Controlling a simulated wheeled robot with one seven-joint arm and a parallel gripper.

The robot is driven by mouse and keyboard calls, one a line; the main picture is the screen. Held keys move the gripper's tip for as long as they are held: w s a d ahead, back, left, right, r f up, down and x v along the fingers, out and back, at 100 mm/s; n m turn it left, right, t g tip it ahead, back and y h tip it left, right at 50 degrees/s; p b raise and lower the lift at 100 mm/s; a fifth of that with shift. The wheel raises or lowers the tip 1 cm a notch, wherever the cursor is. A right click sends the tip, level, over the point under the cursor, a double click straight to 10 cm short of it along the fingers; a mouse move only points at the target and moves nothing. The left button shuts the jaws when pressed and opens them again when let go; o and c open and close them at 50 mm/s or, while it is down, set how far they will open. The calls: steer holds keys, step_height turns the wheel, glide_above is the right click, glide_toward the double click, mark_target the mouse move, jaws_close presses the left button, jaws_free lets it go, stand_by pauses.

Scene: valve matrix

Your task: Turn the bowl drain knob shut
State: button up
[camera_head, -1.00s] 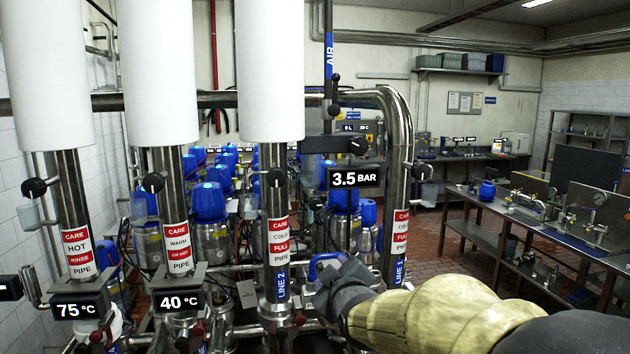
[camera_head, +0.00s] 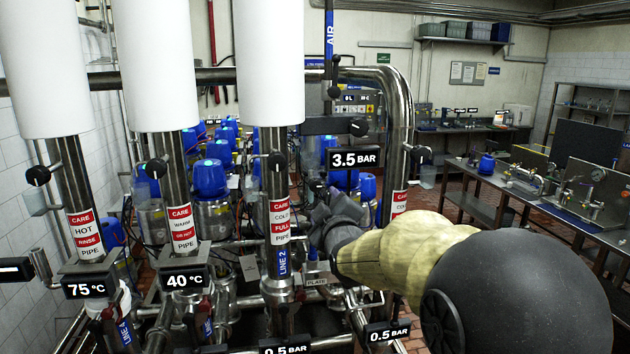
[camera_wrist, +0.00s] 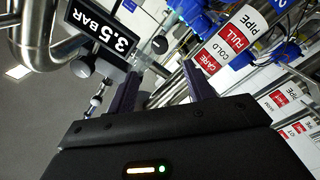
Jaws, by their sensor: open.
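No knob carries a readable bowl drain label, so I cannot tell which one it is. Black round knobs sit on the steel pipes in the head view: a left knob (camera_head: 38,175), a second knob (camera_head: 156,168), a middle knob (camera_head: 277,161) and a right knob (camera_head: 420,154). My gripper (camera_head: 328,208) is in front of the pipework, right of the LINE 2 pipe (camera_head: 279,195) and below the 3.5 BAR sign (camera_head: 355,159). In the wrist view my gripper (camera_wrist: 162,72) is open and empty. A dark round knob (camera_wrist: 160,45) shows beyond its fingertips.
Pipes with 75 °C (camera_head: 87,289) and 40 °C (camera_head: 185,280) signs crowd the left. A thick bent pipe (camera_head: 400,105) stands close to the right of my gripper. Blue-topped vessels (camera_head: 211,178) fill the space behind. A bench (camera_head: 520,200) stands farther right.

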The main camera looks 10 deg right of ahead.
mark_target(316, 186)
steer(key=w+p, duration=0.6)
steer(key=w, duration=0.5)
steer(key=shift+w+r, duration=0.15)
steer(key=shift+w, duration=0.25)
steer(key=shift+w+p, duration=0.5)
steer(key=shift+w, duration=0.2)
steer(key=shift+c, duration=0.4)
steer(key=c, duration=0.9)
steer(key=shift+f, duration=0.2)
